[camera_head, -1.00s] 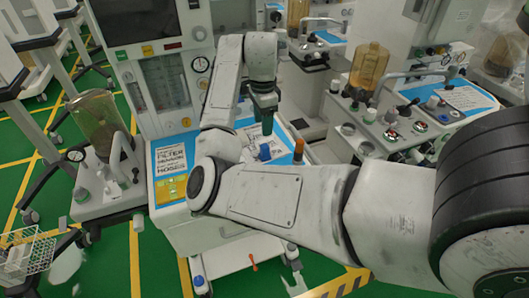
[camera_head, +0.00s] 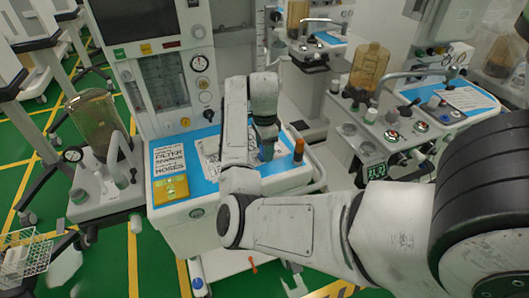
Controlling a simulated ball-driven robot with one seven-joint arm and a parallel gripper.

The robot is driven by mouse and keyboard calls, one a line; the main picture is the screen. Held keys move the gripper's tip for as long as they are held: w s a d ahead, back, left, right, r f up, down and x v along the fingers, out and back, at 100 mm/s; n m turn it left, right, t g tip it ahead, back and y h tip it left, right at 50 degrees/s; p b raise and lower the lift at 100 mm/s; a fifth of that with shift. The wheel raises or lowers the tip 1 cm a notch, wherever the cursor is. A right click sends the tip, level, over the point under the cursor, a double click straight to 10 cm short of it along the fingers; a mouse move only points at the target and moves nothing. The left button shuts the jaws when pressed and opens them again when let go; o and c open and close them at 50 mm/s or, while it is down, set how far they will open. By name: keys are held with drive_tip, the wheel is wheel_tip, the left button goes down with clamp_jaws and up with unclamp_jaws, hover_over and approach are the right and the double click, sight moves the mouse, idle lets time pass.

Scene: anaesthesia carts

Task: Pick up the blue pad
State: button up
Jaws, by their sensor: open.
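A small blue object (camera_head: 266,154), which looks like the blue pad, is on the blue-and-white top of the middle cart (camera_head: 206,187). It is small in the picture and partly hidden by my gripper. My gripper (camera_head: 267,146) points down over it, open, with its fingers at or just around the blue object. I cannot tell whether the fingers touch it.
An orange-capped bottle (camera_head: 299,150) stands close to the right of my gripper. A printed sheet (camera_head: 209,150) and a yellow label (camera_head: 171,188) are on the cart top. The anaesthesia machine's panel (camera_head: 168,88) rises behind. An amber canister (camera_head: 369,67) stands on the right cart.

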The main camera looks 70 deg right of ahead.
drive_tip(key=shift+c, duration=0.3)
drive_tip(key=c, duration=1)
drive_tip(key=shift+r, duration=0.1)
drive_tip(key=shift+r, duration=0.45)
drive_tip(key=r, duration=0.3)
drive_tip(key=shift+s+r+p, duration=0.3)
drive_tip(key=shift+s, duration=0.1)
drive_tip(key=s+a+r+p, duration=0.1)
drive_tip(key=s+r, duration=0.1)
drive_tip(key=s, duration=0.2)
drive_tip(key=s+a+r+p, duration=0.1)
drive_tip(key=s+r, duration=0.2)
drive_tip(key=s, duration=0.1)
drive_tip(key=s+a+r, duration=0.1)
drive_tip(key=s+r, duration=0.2)
drive_tip(key=s, duration=0.2)
drive_tip(key=shift+r+p, duration=0.2)
drive_tip(key=shift+p, duration=0.2)
